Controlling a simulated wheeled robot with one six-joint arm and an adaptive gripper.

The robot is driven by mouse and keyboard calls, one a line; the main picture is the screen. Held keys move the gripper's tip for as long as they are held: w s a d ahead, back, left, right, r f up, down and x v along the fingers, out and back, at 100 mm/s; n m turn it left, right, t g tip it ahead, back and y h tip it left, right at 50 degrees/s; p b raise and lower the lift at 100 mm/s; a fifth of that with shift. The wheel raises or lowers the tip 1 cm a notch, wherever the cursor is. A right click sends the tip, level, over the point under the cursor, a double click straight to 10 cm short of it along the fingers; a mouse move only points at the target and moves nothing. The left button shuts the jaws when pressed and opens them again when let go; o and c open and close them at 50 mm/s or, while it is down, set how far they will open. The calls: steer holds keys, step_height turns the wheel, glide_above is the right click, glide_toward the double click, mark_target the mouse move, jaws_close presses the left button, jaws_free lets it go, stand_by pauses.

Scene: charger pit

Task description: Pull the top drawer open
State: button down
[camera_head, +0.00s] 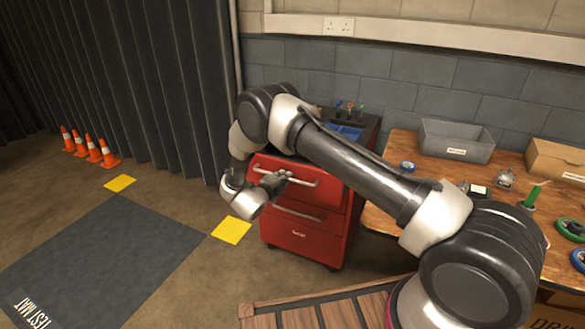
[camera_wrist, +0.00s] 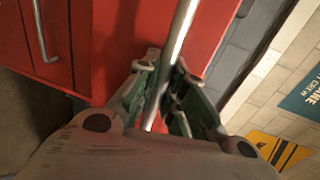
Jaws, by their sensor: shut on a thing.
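The red tool cabinet (camera_head: 335,235) stands against the wall in the head view. Its top drawer (camera_head: 325,199) has a pale bar handle (camera_head: 303,182) across the front. The drawer front seems to stand out a little from the drawers below; my arm hides its upper part. My gripper (camera_head: 283,177) is at this handle, near its middle. In the wrist view my gripper (camera_wrist: 164,88) is shut around the handle bar (camera_wrist: 182,30), with a green-lined finger on each side. The red drawer front (camera_wrist: 125,35) lies just beyond the fingertips.
A lower drawer handle (camera_head: 300,212) sits beneath. A wooden bench (camera_head: 395,190) with a grey bin (camera_head: 455,141) stands at the right. A wooden slatted surface (camera_head: 335,312) is in front.

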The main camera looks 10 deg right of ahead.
steer(key=f+v, duration=0.2)
steer(key=v, duration=1.2)
steer(key=shift+s+a+f, duration=0.3)
steer(key=shift+s+f, duration=0.1)
steer(key=c, duration=1.5)
jaws_free()
steer(key=shift+a, duration=0.1)
steer(key=v, duration=1.2)
